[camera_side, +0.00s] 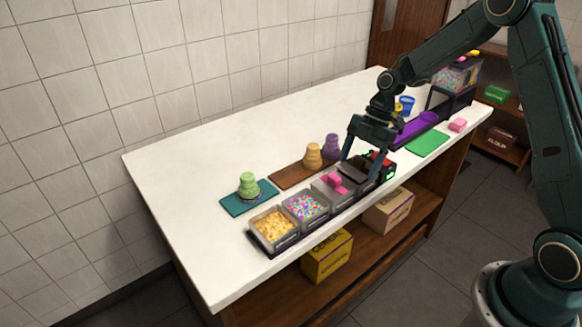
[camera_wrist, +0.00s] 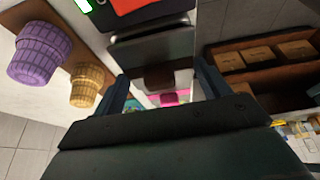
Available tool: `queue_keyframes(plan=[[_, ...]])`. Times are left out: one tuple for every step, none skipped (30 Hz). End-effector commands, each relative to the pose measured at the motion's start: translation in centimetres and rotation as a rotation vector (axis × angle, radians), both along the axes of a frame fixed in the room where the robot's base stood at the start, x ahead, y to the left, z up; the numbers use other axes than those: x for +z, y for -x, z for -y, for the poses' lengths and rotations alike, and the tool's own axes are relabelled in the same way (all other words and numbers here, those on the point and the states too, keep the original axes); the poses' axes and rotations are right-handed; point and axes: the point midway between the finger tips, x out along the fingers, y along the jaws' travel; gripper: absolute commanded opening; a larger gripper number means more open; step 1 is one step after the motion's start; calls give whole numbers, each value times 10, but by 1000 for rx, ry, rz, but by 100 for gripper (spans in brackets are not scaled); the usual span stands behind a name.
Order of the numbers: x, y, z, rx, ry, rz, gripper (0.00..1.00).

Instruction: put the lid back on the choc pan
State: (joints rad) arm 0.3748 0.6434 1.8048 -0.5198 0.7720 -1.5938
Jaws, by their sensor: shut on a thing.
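My gripper (camera_side: 361,158) is over the row of topping pans, its fingers pointing down. It is shut on the brown knob (camera_wrist: 159,77) of the dark choc pan lid (camera_wrist: 150,48); the knob shows between the fingers in the wrist view. In the side view the dark lid (camera_side: 356,171) is at the right end of the row, at the choc pan's place. The fingers and lid hide most of the choc pan, and I cannot tell whether the lid rests flat on it.
Beside it are a pan with a pink knob (camera_side: 335,181), a sprinkle pan (camera_side: 306,206) and a yellow topping pan (camera_side: 272,226). A black and red device (camera_side: 387,168) stands close right. Orange (camera_side: 313,156), purple (camera_side: 331,146) and green (camera_side: 247,185) cups stand behind. The counter's left is clear.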

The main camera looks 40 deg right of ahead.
Motion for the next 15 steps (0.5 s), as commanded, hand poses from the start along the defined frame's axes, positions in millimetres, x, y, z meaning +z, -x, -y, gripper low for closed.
queue_keyframes(plan=[[0, 0, 0, 0, 0, 0, 53], [0, 0, 0, 0, 0, 0, 53], [0, 0, 0, 0, 0, 0, 53], [0, 0, 0, 0, 0, 0, 53], [0, 0, 0, 0, 0, 0, 53], [0, 0, 0, 0, 0, 0, 53], [0, 0, 0, 0, 0, 0, 53], [0, 0, 0, 0, 0, 0, 53], [-1, 0, 0, 0, 0, 0, 53], [-1, 0, 0, 0, 0, 0, 53], [-1, 0, 0, 0, 0, 0, 53], [-2, 0, 0, 0, 0, 0, 53], [-2, 0, 0, 0, 0, 0, 53], [-3, 0, 0, 0, 0, -1, 53], [-3, 0, 0, 0, 0, -1, 53]])
